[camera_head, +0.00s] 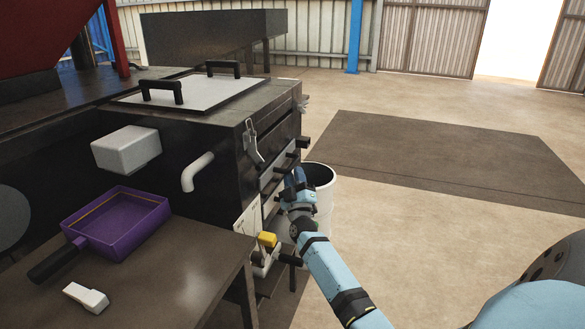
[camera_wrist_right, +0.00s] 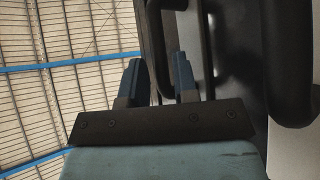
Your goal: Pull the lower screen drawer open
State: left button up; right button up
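My right gripper (camera_head: 297,180) is at this side, by the lower drawer handles, and hides part of the front. In the right wrist view its two blue fingers (camera_wrist_right: 159,78) stand apart. A dark handle bar (camera_wrist_right: 153,45) shows beyond and partly between them; I cannot tell whether they touch it. My left gripper is out of view.
A white bin (camera_head: 323,190) stands right behind my right gripper. A purple pan (camera_head: 118,222) and a small white block (camera_head: 86,297) are on the dark table (camera_head: 165,285). A yellow-topped part (camera_head: 267,240) is below the drawers. Floor to the right is clear.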

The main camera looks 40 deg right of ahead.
aim_at(293, 163)
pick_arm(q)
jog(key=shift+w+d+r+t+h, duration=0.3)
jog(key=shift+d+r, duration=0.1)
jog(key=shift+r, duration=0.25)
pick_arm(e)
jog(key=shift+x, duration=1.85)
grip_shut()
jog(key=s+d+p, duration=0.4)
jog(key=s, duration=0.4)
jog(key=s+d+p, duration=0.3)
jog(key=s+d, duration=0.1)
jog(key=s, duration=0.4)
jog(key=shift+s+d+p, duration=0.35)
jog(key=shift+s, duration=0.05)
grip_release()
jog(key=shift+f, duration=0.1)
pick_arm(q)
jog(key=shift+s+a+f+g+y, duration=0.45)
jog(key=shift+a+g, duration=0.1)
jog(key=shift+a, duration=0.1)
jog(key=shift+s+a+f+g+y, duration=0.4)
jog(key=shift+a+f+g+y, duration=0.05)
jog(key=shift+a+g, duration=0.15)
